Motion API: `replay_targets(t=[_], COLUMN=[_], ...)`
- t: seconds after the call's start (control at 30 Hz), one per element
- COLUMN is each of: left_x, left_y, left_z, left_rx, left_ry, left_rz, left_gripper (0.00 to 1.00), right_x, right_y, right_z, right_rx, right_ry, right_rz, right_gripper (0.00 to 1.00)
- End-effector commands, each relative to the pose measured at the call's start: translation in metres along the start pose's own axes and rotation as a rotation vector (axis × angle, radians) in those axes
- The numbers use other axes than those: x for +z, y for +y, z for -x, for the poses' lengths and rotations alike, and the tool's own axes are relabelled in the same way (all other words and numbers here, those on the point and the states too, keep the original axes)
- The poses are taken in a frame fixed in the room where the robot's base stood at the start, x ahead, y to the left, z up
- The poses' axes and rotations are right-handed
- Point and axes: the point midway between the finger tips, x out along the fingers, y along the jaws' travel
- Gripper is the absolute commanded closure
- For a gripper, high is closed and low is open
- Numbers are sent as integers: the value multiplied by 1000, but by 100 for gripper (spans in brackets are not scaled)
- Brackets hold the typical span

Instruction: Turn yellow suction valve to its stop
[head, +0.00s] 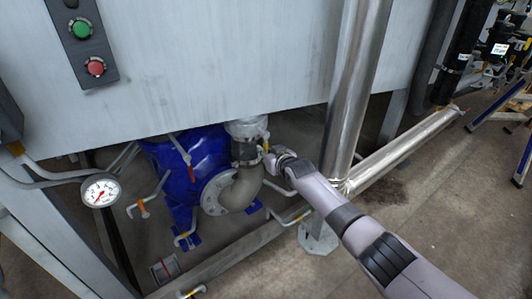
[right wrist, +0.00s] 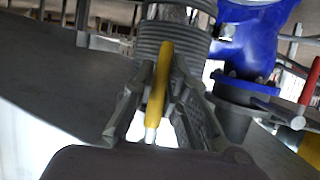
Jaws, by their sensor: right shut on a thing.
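The yellow valve handle (right wrist: 159,85) stands upright in the right wrist view, between the two fingers of my right gripper (right wrist: 158,108). The fingers are shut on it. Behind the handle is a ribbed grey pipe fitting (right wrist: 172,42). In the head view my right gripper (head: 272,156) reaches in from the right to the pipe beside the blue pump (head: 190,165). Only a small bit of yellow shows there, and the gripper hides most of the handle. My left gripper is not in view.
A steel column (head: 350,90) stands close behind my right arm. A grey panel with a green button (head: 81,29) and a red button (head: 95,67) hangs above. A pressure gauge (head: 100,190) and thin pipes are at the left.

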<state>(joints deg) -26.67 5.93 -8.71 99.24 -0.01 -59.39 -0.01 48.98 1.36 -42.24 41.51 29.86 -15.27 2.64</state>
Motion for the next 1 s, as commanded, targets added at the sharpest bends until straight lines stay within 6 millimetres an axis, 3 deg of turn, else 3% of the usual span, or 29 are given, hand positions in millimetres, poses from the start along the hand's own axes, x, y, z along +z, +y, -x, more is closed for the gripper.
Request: replay_targets(t=[0.07, 0.1, 0.4, 0.77, 1.0], left_x=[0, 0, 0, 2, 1], left_y=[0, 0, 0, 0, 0], left_z=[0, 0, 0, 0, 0], left_rx=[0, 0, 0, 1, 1], left_ry=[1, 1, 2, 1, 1], left_rz=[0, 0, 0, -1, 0], left_gripper=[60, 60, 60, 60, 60], right_x=[2, 2, 1, 1, 2], right_y=[-2, -2, -1, -1, -3], right_z=[0, 0, 0, 1, 18], right_rx=[-2, -2, -1, -2, -7], right_ry=[-5, -5, -2, -1, -1], right_rz=[-6, -6, -3, -2, -4], right_gripper=[100, 86, 66, 66, 66])
